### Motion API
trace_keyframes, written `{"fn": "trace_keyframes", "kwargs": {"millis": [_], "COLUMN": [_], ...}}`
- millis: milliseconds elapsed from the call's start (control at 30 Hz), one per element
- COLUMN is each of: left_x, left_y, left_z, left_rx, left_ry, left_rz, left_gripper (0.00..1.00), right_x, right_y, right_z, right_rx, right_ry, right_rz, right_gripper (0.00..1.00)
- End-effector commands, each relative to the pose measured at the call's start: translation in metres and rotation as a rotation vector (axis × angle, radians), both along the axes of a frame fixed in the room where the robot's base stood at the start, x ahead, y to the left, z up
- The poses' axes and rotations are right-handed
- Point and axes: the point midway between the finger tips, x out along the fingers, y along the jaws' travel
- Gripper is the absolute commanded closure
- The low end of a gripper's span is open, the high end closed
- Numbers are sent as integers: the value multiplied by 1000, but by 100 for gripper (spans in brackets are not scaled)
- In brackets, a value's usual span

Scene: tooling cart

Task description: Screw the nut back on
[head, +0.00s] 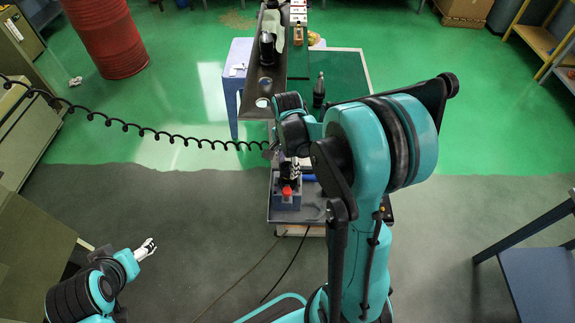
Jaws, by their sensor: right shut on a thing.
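A small red piece (287,190), which looks like the nut, sits at the top of a grey-blue block (287,203) on the cart (312,205). My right gripper (289,178) points down over the block, shut on the red piece at its fingertips. The bolt or thread under it is too small or hidden to make out. My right arm covers part of the cart's right side. My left gripper (147,248) hangs over the grey floor at the lower left, away from the cart and empty; its finger gap is too small to judge.
A dark bottle (319,90) stands behind my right arm near a green-topped surface (345,68). A coiled black cable (150,133) crosses from the left towards the cart. A red barrel (105,38) stands at the back left. A blue-grey table (540,283) is at the right.

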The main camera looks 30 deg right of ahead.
Motion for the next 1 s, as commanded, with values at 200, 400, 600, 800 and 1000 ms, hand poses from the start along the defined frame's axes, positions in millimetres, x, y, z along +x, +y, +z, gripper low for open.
{"fn": "trace_keyframes", "kwargs": {"millis": [200, 400, 600, 800, 1000], "left_x": [0, 0, 0, 0, 0], "left_y": [0, 0, 0, 0, 0], "left_z": [-1, -7, -11, -10, -11], "left_rx": [0, 0, 0, 0, 0], "left_ry": [0, 0, 0, 0, 0], "left_rz": [0, 0, 0, 0, 0], "left_gripper": [31, 31, 31, 31, 31], "right_x": [0, 0, 0, 0, 0], "right_y": [0, 0, 0, 0, 0], "right_z": [0, -2, -1, 0, -1], "right_rx": [0, 0, -1, -1, -1], "right_ry": [0, 0, 0, 1, 1], "right_rz": [-6, -237, -489, -527, -556], "right_gripper": [96, 96, 96, 96, 96]}}
